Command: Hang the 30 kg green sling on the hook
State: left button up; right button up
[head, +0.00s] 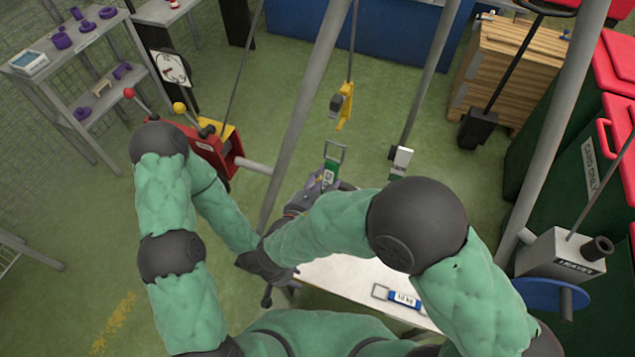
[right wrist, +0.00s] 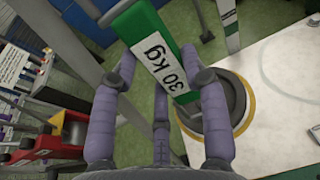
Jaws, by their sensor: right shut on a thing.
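The green 30 kg sling (head: 330,170) has a white label and a metal loop at its top. My right gripper (head: 318,186) is shut on it and holds it upright, loop upward. In the right wrist view the green sling (right wrist: 155,48) sits between the purple-grey fingers (right wrist: 160,85). The yellow hook (head: 345,104) hangs on a cable, above the sling in the head view. The loop and the hook are apart. My left gripper (head: 268,282) is dark and low beside the white table; its fingers are too unclear to judge.
A blue 10 kg sling (head: 405,299) lies on the white table (head: 345,275). A round dark disc (right wrist: 215,105) is on the table in the right wrist view. Grey posts (head: 305,110) flank the hook. A red winch (head: 215,155) stands left, green bins right.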

jog(key=w+a+r+b+x, duration=0.1)
jog(key=b+x, duration=0.2)
jog(key=x, duration=0.6)
jog(key=shift+w+a+n+t+y+b, duration=0.2)
jog(key=shift+w+n+t+y+b, duration=0.1)
jog(key=shift+n+t+y, duration=0.1)
dwell(1.2)
dwell(0.6)
jog(key=o, duration=1.4)
